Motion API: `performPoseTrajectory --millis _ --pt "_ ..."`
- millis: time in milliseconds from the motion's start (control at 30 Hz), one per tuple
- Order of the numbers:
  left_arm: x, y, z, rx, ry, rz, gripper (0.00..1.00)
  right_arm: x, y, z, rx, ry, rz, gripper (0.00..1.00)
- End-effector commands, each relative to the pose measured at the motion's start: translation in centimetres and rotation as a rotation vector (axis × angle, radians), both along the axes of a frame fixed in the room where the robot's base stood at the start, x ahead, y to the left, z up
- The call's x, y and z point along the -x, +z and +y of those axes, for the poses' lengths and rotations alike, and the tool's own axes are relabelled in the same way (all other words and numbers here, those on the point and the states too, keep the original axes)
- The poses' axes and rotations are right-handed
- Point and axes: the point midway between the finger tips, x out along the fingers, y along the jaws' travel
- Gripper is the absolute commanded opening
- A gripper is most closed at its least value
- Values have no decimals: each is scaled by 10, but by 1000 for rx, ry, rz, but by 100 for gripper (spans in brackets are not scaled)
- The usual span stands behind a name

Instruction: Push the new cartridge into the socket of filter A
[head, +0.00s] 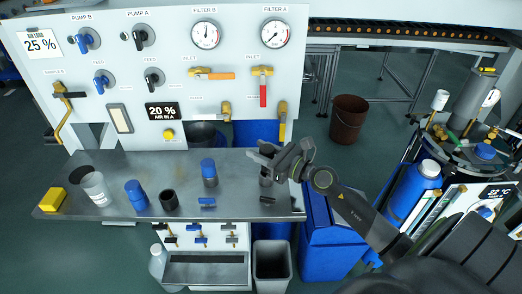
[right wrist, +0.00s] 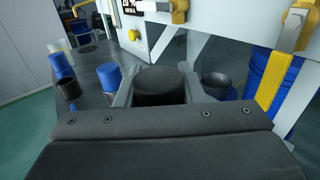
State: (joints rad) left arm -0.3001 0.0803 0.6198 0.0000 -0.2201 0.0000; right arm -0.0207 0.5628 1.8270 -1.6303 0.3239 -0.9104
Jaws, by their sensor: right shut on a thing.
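My right gripper (head: 268,155) is over the right end of the steel bench, below the Filter A side of the panel. It is shut on a dark round-topped cylinder, which I take to be the new cartridge (right wrist: 160,85); in the right wrist view it sits upright between the two fingers. In the head view a dark grey body (head: 266,181) shows straight below the gripper, at the Filter A place. The join between cartridge and socket is hidden, so I cannot tell how deep it sits. My left gripper is not in view.
On the bench (head: 105,212) stand a blue-capped grey cylinder (head: 209,172), a blue cylinder (head: 136,194), a dark cup (head: 168,199), a pale cup (head: 94,187) and a yellow block (head: 52,199). The yellow valve handle (head: 282,125) hangs near my gripper.

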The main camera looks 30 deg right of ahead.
Motion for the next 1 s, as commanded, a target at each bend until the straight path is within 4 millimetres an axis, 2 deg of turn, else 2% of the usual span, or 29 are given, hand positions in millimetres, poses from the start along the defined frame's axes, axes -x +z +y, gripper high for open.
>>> performPoseTrajectory --millis 1000 --pt "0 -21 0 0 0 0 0 0 -23 0 0 0 -1 8"
